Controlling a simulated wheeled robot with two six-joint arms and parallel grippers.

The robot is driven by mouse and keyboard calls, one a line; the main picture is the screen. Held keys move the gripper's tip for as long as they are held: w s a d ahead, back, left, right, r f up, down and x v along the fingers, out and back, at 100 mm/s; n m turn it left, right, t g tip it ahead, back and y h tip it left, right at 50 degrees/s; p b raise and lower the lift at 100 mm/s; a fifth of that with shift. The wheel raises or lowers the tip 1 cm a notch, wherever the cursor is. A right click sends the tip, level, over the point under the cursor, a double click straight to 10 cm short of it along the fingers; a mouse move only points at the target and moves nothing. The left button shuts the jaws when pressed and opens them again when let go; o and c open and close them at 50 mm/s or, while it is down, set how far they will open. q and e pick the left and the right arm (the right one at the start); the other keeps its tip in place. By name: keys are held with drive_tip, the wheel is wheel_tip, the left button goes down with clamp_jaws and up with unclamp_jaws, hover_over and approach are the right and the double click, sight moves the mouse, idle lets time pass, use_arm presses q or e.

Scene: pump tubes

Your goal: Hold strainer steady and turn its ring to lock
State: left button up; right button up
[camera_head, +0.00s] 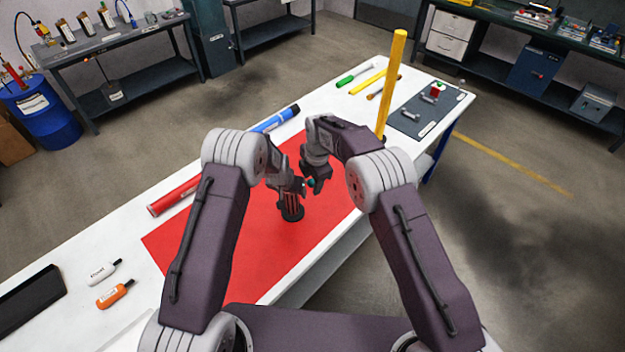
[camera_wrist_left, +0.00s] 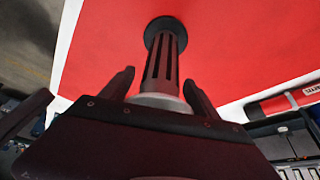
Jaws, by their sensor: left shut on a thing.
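The strainer (camera_head: 291,211) is a dark, slotted cylinder with a wide black disc at one end, over the red mat. In the left wrist view the strainer (camera_wrist_left: 163,60) runs away from between my left fingers toward the mat, with a pale band (camera_wrist_left: 160,102) at its near end. My left gripper (camera_wrist_left: 158,95) is shut on it, one finger on each side; it also shows in the head view (camera_head: 290,190). My right gripper (camera_head: 314,184) is close beside the left, near the strainer's upper end. A small teal spot shows by its fingertips; their gap is unclear.
The red mat (camera_head: 200,238) covers the middle of the white table. A red tube (camera_head: 174,195) and a blue tube (camera_head: 275,121) lie at its far edge. A tall yellow pole (camera_head: 391,85) stands right of my right arm, by a grey tray (camera_head: 412,121).

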wheel_tip(320, 180, up, 12)
drive_tip(key=s+d, duration=0.1)
drive_tip(key=s, duration=0.1)
drive_tip(key=shift+f, duration=0.15)
drive_tip(key=shift+d, duration=0.15)
drive_tip(key=s+d+f+m+g+y, duration=0.25)
drive_tip(key=f+m, duration=0.35)
drive_tip(key=m, duration=0.4)
drive_tip(key=s+d+f+m+g+y, duration=0.2)
drive_tip(key=s+f+m+g+y, duration=0.3)
drive_tip(key=m, duration=0.4)
drive_tip(key=w+d+f+m+t+y, duration=0.1)
drive_tip(key=w+d+m+t+y, duration=0.3)
drive_tip(key=m, duration=1)
drive_tip(key=w+d+f+m+t+y, duration=0.2)
drive_tip(key=d+m+t+y, duration=0.3)
drive_tip(key=m, duration=1)
drive_tip(key=w+a+t, duration=0.1)
drive_tip(key=w+a, duration=0.2)
drive_tip(key=a, duration=0.9)
drive_tip(key=shift+a+r, duration=0.25)
drive_tip(key=shift+a, duration=0.05)
drive_tip(key=shift+c, duration=0.3)
